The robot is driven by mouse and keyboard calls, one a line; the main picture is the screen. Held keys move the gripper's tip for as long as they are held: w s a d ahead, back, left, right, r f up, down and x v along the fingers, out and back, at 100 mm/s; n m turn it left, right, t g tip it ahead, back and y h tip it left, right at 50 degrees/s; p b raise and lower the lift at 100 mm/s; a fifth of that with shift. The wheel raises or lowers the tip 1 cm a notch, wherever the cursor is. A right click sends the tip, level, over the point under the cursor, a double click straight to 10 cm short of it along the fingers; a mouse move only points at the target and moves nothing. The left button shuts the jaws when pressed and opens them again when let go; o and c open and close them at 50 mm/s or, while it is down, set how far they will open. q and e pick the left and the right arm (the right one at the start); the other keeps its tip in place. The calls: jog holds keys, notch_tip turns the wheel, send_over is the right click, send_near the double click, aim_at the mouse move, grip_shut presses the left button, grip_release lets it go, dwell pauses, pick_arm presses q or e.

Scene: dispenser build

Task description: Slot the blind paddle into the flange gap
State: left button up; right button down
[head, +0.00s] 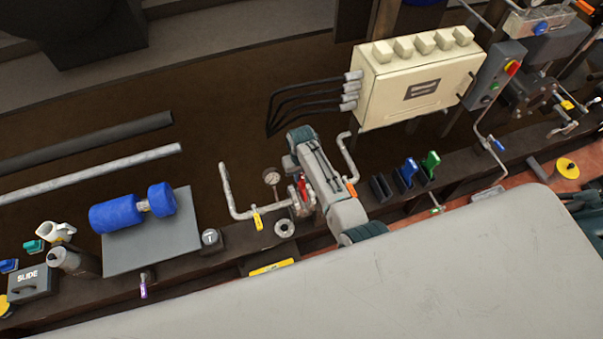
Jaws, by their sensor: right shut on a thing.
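My right arm reaches over the bench, and my right gripper (306,194) is at the pipe run, largely hidden by my own arm. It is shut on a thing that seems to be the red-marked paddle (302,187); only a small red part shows. The grey pipe (240,214) comes in from the left to the flanges (296,201), right beside the gripper. The flange gap is covered, so I cannot tell whether the paddle is in it, touching it or apart. My left gripper is not in view.
A pressure gauge (271,177) and a yellow tag (257,219) are close left of the gripper. A metal ring (284,228) lies in front. Dark slots with blue (408,171) and green (430,163) pieces stand right. A cream electrical box (420,85) rises behind.

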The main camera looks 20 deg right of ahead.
jog(key=shift+f+b, duration=0.5)
jog(key=shift+f, duration=0.8)
jog(key=shift+f+b, duration=0.95)
jog(key=shift+f, duration=0.85)
jog(key=shift+f+b, duration=0.35)
jog(key=shift+b, duration=0.1)
jog(key=c, duration=0.7)
grip_release()
